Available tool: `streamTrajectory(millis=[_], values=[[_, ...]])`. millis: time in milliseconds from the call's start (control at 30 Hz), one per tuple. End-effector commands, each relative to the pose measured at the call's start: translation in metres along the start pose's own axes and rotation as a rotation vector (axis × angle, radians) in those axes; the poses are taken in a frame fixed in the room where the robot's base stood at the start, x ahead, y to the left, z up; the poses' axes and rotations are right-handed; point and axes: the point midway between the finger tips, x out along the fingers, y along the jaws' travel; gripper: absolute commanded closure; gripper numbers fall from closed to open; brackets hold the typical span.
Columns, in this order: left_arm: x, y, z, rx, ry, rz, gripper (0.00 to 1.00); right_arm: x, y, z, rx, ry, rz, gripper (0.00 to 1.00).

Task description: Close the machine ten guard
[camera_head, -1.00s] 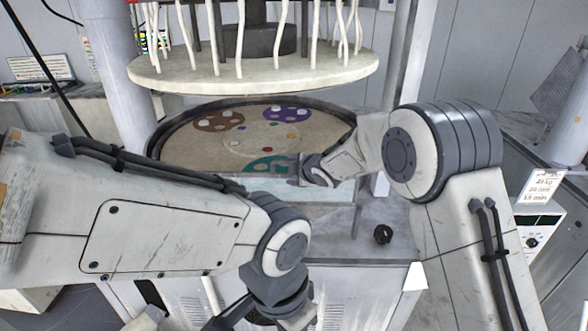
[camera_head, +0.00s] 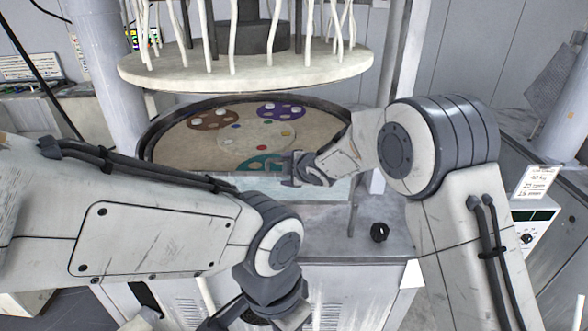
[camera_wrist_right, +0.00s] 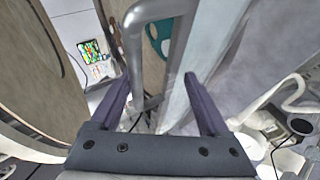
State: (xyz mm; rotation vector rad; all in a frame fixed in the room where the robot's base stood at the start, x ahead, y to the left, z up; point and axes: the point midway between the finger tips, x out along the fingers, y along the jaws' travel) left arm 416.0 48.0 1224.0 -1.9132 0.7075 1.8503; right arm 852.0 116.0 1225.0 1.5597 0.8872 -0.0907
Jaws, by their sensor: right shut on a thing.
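The machine's guard (camera_head: 332,190) is a pale, see-through panel along the front of the round polishing platen (camera_head: 190,159). My right gripper (camera_head: 290,168) is at the panel's top edge, in front of the teal carrier. In the right wrist view the grey tubular guard handle (camera_wrist_right: 133,62) runs between the fingers of my right gripper (camera_wrist_right: 158,92), which is shut on it. The guard panel (camera_wrist_right: 177,85) stands beside the handle there. My left gripper (camera_head: 265,312) hangs low in front of the machine cabinet. Its fingers are partly out of frame and their state is unclear.
A cream upper disc (camera_head: 250,67) with several white hoses hangs above the platen. Brown (camera_head: 213,118), purple (camera_head: 281,111) and teal (camera_head: 258,162) carriers lie on the platen. A black knob (camera_head: 379,232) sits on the front ledge. A control box (camera_head: 532,233) stands at right.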

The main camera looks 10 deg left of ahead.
Motion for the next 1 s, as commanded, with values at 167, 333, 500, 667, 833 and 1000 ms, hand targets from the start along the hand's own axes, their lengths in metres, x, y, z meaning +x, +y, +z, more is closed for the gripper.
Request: streamTrajectory(millis=[167,333,500,667,833,1000], values=[[0.011,-0.001,0.001,-0.002,0.000,0.000,1.00,-0.035,0.008,0.006,0.003,-0.009,0.021,0.53],[0.014,-0.001,0.001,-0.003,0.000,0.000,1.00,-0.071,0.006,0.000,-0.002,-0.005,0.015,0.53],[0.013,-0.001,0.001,-0.003,0.000,0.000,1.00,-0.097,0.004,-0.004,-0.003,-0.002,0.012,0.53],[0.013,-0.001,0.001,-0.002,0.000,0.000,1.00,-0.108,0.003,-0.005,-0.004,-0.001,0.010,0.53],[0.013,-0.001,0.001,-0.002,0.000,0.000,1.00,-0.109,0.002,-0.004,-0.003,-0.002,0.009,0.53],[0.013,-0.001,0.001,-0.002,0.000,0.000,1.00,-0.110,0.001,-0.004,0.001,-0.004,0.008,0.53]])
